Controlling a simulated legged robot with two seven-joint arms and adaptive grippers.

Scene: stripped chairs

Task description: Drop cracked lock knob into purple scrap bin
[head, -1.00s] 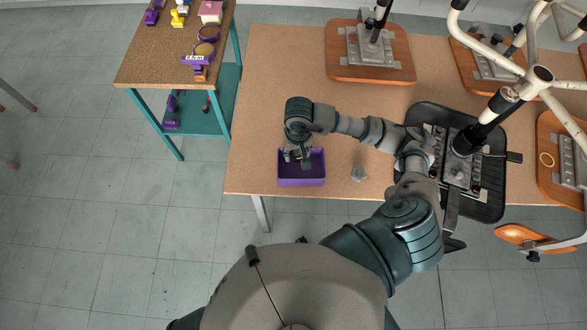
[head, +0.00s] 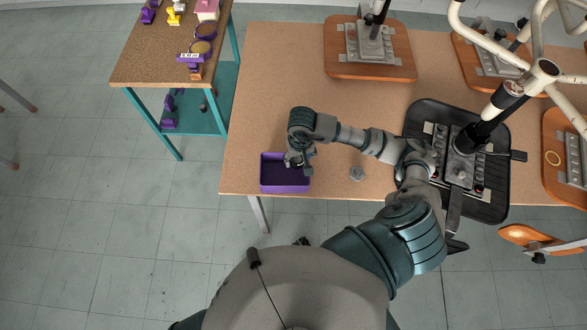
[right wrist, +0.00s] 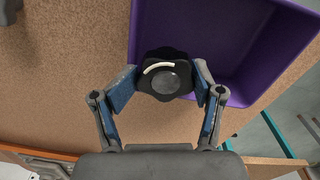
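The purple scrap bin (head: 285,187) stands on the tan table near its front left corner. My right gripper (head: 297,164) is at the bin's right part in the head view. In the right wrist view, that gripper (right wrist: 165,84) is shut on a black lobed knob (right wrist: 172,84) with a grey round centre and a cream curved mark. The knob overlaps the near corner of the bin (right wrist: 240,35) in this view; how high it is above the bin I cannot tell. The bin's visible inside looks empty. My left gripper is not in view.
A small grey piece (head: 357,174) lies on the table (head: 290,80) right of the bin. A teal-legged shelf table (head: 150,72) with small items stands at left.

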